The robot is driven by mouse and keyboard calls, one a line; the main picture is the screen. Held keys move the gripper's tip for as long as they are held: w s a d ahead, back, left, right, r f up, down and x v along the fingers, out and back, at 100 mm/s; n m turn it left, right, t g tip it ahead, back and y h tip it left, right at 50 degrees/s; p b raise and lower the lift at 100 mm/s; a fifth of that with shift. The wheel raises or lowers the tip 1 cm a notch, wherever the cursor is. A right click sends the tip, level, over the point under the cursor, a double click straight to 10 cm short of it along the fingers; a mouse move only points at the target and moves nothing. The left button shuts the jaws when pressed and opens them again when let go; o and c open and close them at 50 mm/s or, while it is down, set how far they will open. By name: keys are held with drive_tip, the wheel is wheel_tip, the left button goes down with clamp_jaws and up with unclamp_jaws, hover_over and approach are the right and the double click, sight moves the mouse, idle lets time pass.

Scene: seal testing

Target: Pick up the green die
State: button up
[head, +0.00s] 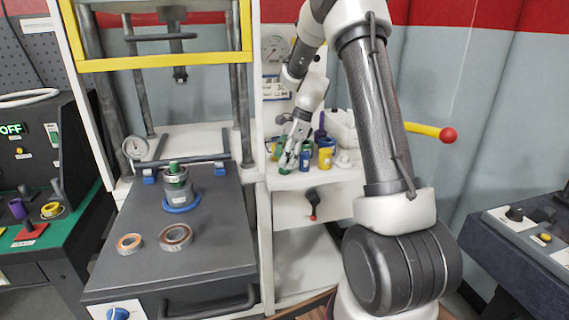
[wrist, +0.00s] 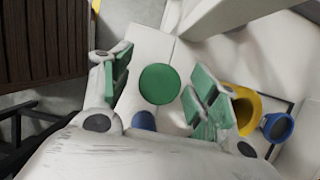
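The green die (wrist: 159,84) shows as a round green top between the two fingers of my gripper (wrist: 161,88) in the wrist view. The fingers have green pads and stand apart, with visible gaps on both sides of the die. In the head view my gripper (head: 291,150) points down over the white shelf beside the press. A bit of the green die (head: 283,170) shows below the fingers there; the rest is hidden by the gripper.
Close by on the shelf (head: 315,183) stand a blue die (head: 304,160), a yellow die (head: 325,159) and a purple piece (head: 321,130). A green-topped cylinder (head: 174,172) stands in a blue ring on the press table (head: 215,225), with two loose rings nearby.

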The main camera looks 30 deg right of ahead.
drive_tip(key=c, duration=1.1)
drive_tip(key=shift+c, duration=0.2)
